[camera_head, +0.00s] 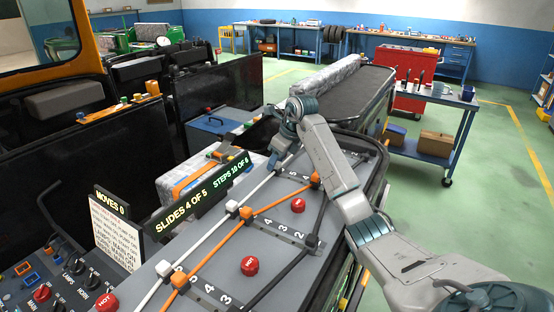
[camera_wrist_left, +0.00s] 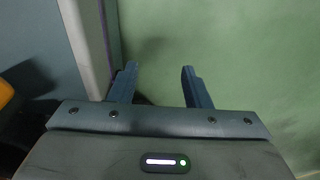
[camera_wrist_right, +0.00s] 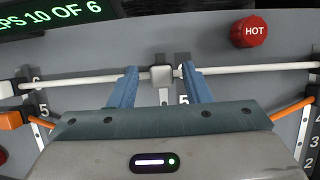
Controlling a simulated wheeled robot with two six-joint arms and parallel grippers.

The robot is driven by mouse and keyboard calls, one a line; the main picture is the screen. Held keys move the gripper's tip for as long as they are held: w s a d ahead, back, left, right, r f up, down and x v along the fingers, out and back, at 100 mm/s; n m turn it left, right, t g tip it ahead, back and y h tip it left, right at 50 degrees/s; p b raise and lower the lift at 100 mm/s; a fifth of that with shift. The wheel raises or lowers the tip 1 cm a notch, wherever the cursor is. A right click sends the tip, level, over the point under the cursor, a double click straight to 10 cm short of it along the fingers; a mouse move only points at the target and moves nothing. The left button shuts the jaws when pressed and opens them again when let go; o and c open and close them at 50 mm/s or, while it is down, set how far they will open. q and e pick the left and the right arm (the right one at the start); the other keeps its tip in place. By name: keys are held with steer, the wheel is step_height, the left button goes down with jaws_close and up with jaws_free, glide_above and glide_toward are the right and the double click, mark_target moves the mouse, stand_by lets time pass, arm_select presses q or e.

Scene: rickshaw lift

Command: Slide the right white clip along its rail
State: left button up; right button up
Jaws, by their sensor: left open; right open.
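In the right wrist view a white clip (camera_wrist_right: 162,76) sits on the white rail (camera_wrist_right: 80,80). The open fingers of my right gripper (camera_wrist_right: 160,68) are on either side of it, with a gap on each side; nothing looks gripped. In the head view my right gripper (camera_head: 276,158) points down at the far end of the white rail (camera_head: 207,238), and its clip there is hidden. Other white clips sit nearer on this rail, one mid-rail (camera_head: 232,206) and one at the near end (camera_head: 164,268). My left gripper (camera_wrist_left: 157,75) is open and empty over green floor.
An orange rail with orange clips (camera_head: 315,178) and a dark rail run beside the white one. Red HOT knobs (camera_head: 249,266) stick up from the grey panel; one is close to the right fingers (camera_wrist_right: 249,32). A sign reading SLIDES 4 OF 5 (camera_head: 196,207) stands left.

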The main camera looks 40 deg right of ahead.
steer(key=shift+s+d+r, duration=0.15)
steer(key=shift+s+r, duration=0.05)
steer(key=shift+r, duration=0.35)
steer(key=b+v, duration=0.1)
steer(key=v, duration=0.2)
arm_select(q)
steer(key=r+p, duration=0.1)
steer(key=w+r+p, duration=0.1)
steer(key=p, duration=0.1)
arm_select(e)
steer(key=a+v, duration=0.1)
steer(key=v, duration=0.5)
steer(key=shift+d+r, duration=0.3)
steer(key=shift+d, duration=0.1)
arm_select(q)
steer(key=shift+w, duration=0.35)
arm_select(e)
steer(key=shift+s, duration=0.15)
